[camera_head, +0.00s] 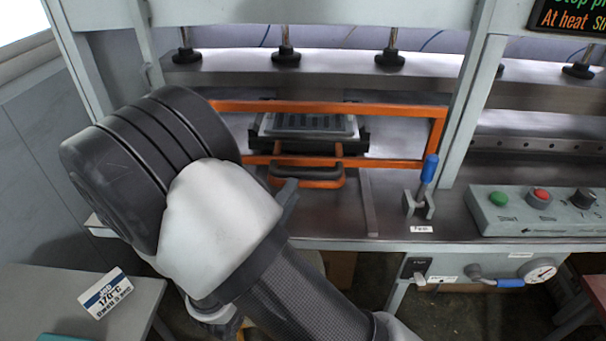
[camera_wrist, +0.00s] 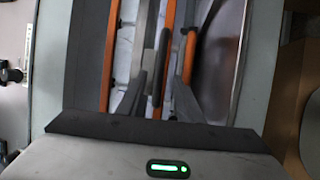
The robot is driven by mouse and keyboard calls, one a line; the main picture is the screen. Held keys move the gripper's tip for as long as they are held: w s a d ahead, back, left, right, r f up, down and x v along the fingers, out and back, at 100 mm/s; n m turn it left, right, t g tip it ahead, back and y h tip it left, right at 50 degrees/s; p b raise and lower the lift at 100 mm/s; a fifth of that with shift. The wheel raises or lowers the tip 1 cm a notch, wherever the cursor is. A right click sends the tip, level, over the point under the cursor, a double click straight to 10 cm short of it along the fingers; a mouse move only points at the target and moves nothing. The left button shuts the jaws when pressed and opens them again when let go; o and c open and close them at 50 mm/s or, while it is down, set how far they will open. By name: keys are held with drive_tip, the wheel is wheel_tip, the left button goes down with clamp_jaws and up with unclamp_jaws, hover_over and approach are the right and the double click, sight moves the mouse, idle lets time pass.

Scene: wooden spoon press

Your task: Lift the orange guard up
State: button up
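The orange guard (camera_head: 437,128) is a rectangular frame across the front of the press opening, its lower bar near the press bed. A dark handle (camera_head: 307,183) on orange brackets sits in front of the lower bar. My gripper (camera_head: 288,195) is mostly hidden by my wrist in the head view; a dark finger shows just left of and below the handle. In the wrist view my gripper (camera_wrist: 161,85) has its fingers apart, with a dark bar, apparently the handle, between them. I cannot tell whether they touch it. Orange bars (camera_wrist: 109,55) also show there.
A grey mould (camera_head: 310,125) sits behind the guard. A blue-topped lever (camera_head: 428,169) and a button panel (camera_head: 535,210) are to the right. A side table with a job card (camera_head: 106,293) is at lower left.

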sight(303, 172)
drive_tip(key=x, duration=0.7)
clamp_jaws()
